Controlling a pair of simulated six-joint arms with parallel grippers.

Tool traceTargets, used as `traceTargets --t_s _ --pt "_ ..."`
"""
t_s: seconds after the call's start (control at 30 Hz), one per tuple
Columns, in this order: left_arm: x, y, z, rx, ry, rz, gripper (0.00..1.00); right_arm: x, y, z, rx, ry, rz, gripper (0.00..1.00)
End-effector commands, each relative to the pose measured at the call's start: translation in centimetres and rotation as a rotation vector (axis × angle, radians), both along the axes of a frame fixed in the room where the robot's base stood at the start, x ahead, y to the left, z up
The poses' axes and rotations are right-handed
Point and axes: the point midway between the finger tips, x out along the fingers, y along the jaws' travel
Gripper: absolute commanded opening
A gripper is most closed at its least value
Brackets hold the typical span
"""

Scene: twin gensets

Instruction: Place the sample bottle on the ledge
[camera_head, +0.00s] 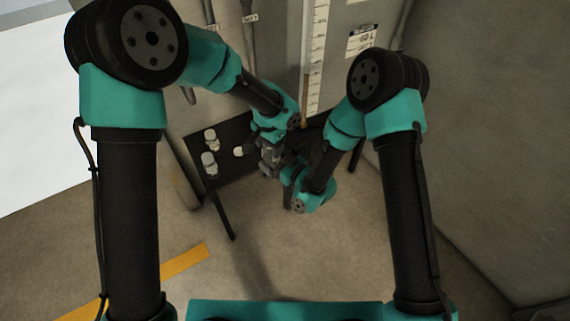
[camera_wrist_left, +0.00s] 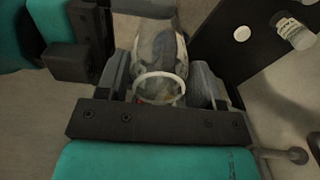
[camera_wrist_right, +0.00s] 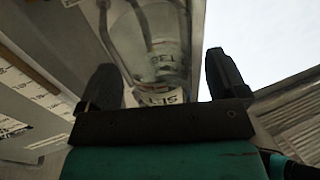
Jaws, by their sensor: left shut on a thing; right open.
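A clear sample bottle (camera_wrist_left: 158,50) with a pale ring shows between the fingers of my left gripper (camera_wrist_left: 162,78), which is shut on it. In the head view my left gripper (camera_head: 268,153) is beside the dark ledge (camera_head: 228,133), near its right part. My right gripper (camera_wrist_right: 163,78) is open. A clear bottle with printed lettering (camera_wrist_right: 158,45) shows between its fingers in the right wrist view; I cannot tell whether they touch it. In the head view the right gripper (camera_head: 290,172) is close to the left one, and the arms hide most of the held bottle.
Two white-capped bottles (camera_head: 210,138) (camera_head: 208,163) stand on the ledge's left part. A round white item (camera_head: 239,151) lies near them. One labelled bottle (camera_wrist_left: 296,32) shows in the left wrist view. A cabinet with a scale strip (camera_head: 314,60) rises behind. Floor in front is clear.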

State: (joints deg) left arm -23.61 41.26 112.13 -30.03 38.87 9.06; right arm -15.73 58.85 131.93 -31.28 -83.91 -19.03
Motion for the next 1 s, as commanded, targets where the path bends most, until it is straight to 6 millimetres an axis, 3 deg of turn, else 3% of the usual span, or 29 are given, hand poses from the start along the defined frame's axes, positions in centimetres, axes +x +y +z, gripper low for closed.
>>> traceTargets --t_s 0.17,0.47,1.0 --pt "0.0 0.0 0.0 0.0 0.0 0.0 0.38 0.87 1.11 0.01 0.001 -0.001 0.001 0.91" --pt "0.0 0.0 0.0 0.0 0.0 0.0 0.38 1.02 1.24 0.01 0.001 0.001 0.0 0.91" --pt "0.0 0.0 0.01 0.0 0.0 0.0 0.38 1.01 1.21 0.02 0.0 0.0 0.0 0.41"
